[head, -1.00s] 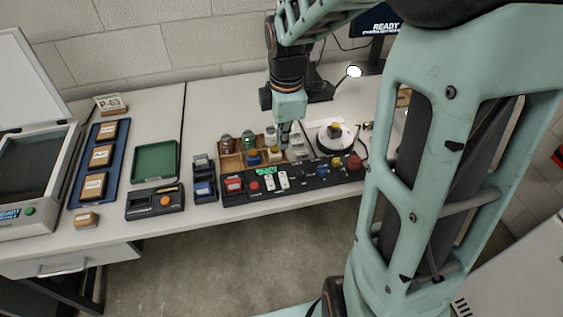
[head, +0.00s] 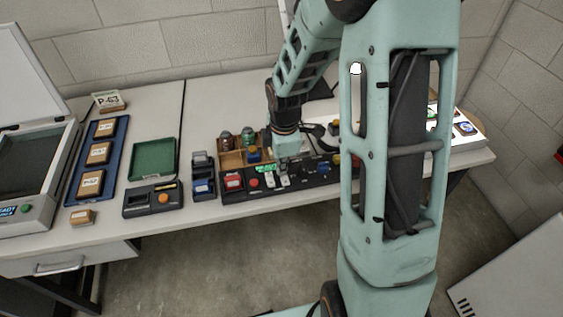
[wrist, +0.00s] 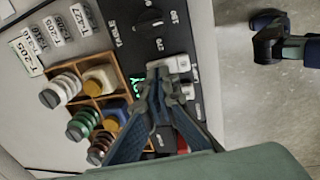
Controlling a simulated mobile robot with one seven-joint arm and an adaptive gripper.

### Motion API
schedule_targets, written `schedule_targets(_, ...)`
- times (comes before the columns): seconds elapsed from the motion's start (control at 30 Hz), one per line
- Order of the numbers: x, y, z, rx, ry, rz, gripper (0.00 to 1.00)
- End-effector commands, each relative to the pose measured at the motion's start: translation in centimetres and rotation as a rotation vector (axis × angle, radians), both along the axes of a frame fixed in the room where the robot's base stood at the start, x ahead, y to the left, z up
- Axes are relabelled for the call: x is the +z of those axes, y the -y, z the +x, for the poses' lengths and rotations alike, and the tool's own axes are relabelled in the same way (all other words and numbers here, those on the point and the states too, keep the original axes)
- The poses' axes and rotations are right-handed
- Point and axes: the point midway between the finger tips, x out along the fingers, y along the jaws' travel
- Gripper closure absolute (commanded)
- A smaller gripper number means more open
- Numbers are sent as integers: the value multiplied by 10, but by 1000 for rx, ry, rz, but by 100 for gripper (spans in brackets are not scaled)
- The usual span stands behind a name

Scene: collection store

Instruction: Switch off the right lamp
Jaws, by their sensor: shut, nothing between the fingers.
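The white lamp head (head: 356,69) shows lit through a gap in my arm in the head view; its base is hidden. The black control panel (head: 322,178) lies along the desk's front. Two white rocker switches sit side by side on it; in the wrist view, one switch (wrist: 177,64) is higher in the picture and the other (wrist: 187,92) lower. My gripper (wrist: 159,73) is shut and empty, its fingertips over the panel close to the upper switch. I cannot tell whether they touch it. In the head view my gripper's tips are hard to make out.
A wooden tray (wrist: 107,66) with several knobbed pieces stands right beside the panel. A black dial (wrist: 148,22) and a green display (wrist: 138,86) are near the fingers. A green tray (head: 154,158) and a blue tray (head: 83,183) lie further left.

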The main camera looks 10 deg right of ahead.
Motion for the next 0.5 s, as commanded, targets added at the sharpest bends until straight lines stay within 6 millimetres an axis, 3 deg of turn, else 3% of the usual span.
schedule_targets(0.5, -2, -1, 4, 0, -64, 1, 100)
